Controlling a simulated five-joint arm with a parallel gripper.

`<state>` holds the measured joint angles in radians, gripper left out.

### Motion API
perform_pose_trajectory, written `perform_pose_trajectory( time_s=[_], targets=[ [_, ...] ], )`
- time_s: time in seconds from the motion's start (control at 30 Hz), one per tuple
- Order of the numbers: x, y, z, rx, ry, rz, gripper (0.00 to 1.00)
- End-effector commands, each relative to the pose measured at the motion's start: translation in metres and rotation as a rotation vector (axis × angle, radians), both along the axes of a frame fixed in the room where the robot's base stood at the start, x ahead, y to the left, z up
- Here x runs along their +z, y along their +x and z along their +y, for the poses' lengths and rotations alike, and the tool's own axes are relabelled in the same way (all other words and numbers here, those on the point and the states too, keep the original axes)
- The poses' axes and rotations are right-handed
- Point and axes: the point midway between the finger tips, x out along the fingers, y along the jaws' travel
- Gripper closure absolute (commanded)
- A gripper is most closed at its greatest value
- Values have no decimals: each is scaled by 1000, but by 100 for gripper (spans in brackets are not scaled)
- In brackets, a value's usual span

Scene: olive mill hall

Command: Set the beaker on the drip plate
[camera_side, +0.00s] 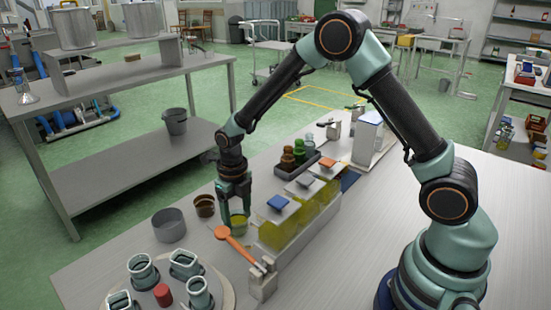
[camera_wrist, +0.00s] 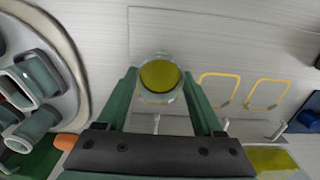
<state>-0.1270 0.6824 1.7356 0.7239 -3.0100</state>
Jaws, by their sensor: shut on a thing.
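The beaker (camera_side: 238,223) is a small clear cup with yellow-green liquid, upright below my gripper (camera_side: 236,203) in the side view. In the wrist view the beaker (camera_wrist: 160,80) sits between the fingertips of my gripper (camera_wrist: 160,85), which is shut on it. A pale flat rectangle with a thin edge and yellow outlines, seemingly the drip plate (camera_wrist: 225,48), lies under and right of the beaker in the wrist view. It is mostly hidden behind the tanks in the side view. I cannot tell whether the beaker touches it.
Tanks of yellow oil (camera_side: 300,221) with coloured lids stand just right of the beaker. An orange paddle (camera_side: 222,232) is close in front. A grey pot (camera_side: 169,225) and brown cup (camera_side: 204,205) stand left. A round tray (camera_side: 222,291) holds several fittings.

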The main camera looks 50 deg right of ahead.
Motion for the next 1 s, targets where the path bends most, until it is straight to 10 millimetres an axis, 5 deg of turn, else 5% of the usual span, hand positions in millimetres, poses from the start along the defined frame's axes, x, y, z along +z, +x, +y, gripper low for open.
perform_pose_trajectory(
  time_s=[0.6,1.0],
  targets=[
    [59,0,0,0,0,-3,74],
    [63,0,0,-3,0,-1,74]
  ],
)
